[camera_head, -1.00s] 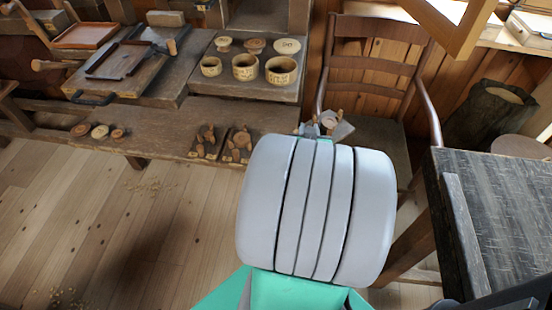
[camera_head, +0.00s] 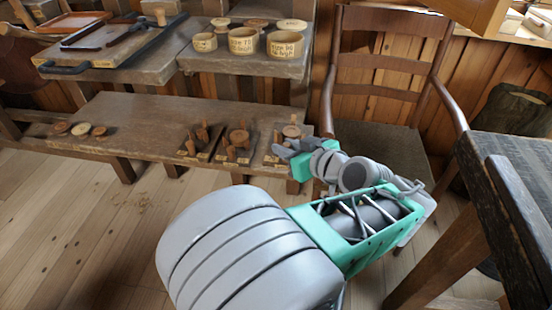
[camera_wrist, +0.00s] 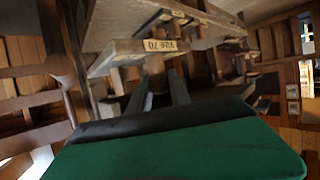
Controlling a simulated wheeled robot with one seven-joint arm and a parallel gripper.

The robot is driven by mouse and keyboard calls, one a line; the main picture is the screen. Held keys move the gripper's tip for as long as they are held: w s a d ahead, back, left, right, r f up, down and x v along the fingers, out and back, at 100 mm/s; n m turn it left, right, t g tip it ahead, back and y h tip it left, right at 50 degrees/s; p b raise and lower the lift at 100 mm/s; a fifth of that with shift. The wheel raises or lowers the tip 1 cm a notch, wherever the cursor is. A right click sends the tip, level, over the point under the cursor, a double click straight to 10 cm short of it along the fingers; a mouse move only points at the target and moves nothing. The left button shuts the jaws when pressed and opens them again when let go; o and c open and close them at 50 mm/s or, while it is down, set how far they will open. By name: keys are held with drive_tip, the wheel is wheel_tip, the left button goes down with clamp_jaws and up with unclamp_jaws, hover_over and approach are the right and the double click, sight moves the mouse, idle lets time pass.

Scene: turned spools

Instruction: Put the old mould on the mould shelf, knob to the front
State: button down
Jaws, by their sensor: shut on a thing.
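The old mould (camera_head: 290,132) is a brown wooden piece with a round part and pegs. It is at the right end of the low wooden shelf (camera_head: 130,120), to the right of two similar moulds (camera_head: 238,140) (camera_head: 199,137). I cannot tell whether it rests on the shelf or is just above it. My gripper (camera_head: 284,151) reaches it from the front right and is shut on it. In the wrist view, a wooden knob (camera_wrist: 155,66) is between my fingers (camera_wrist: 159,88), below a pale edge (camera_wrist: 145,47) with dark lettering. My gripper partly hides the mould.
Above the low shelf, an upper bench (camera_head: 240,66) holds lettered round boxes (camera_head: 285,45) and lids. Small discs (camera_head: 80,129) lie at the low shelf's left. A wooden chair (camera_head: 385,95) and a dark table (camera_head: 515,180) stand at the right. The floor in front is open.

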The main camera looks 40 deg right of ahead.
sight(277, 138)
drive_tip(key=w+d+f+b, duration=0.1)
drive_tip(key=w, duration=0.1)
drive_tip(key=w+d+f+b, duration=0.1)
drive_tip(key=w+d+f, duration=0.1)
drive_tip(key=w, duration=0.1)
drive_tip(key=w+d+f+b, duration=0.1)
drive_tip(key=w, duration=0.2)
drive_tip(key=shift+d+f, duration=0.2)
drive_tip(key=w+f, duration=0.1)
drive_tip(key=w+d+f+b, duration=0.1)
drive_tip(key=d+f, duration=0.1)
drive_tip(key=f, duration=0.1)
drive_tip(key=shift+w+f+b, duration=0.1)
drive_tip(key=shift+w+b, duration=0.2)
drive_tip(key=shift+w, duration=0.1)
drive_tip(key=shift+w+d+f, duration=0.1)
drive_tip(key=shift+w+f, duration=0.1)
drive_tip(key=shift+f, duration=0.05)
drive_tip(key=f+b, duration=0.1)
drive_tip(key=f, duration=0.1)
drive_tip(key=f+b, duration=0.1)
drive_tip(key=shift+w+d+f, duration=0.15)
drive_tip(key=shift+w+f, duration=0.05)
drive_tip(key=shift+f, duration=0.15)
drive_tip(key=shift+r, duration=0.15)
drive_tip(key=c, duration=1.2)
unclamp_jaws()
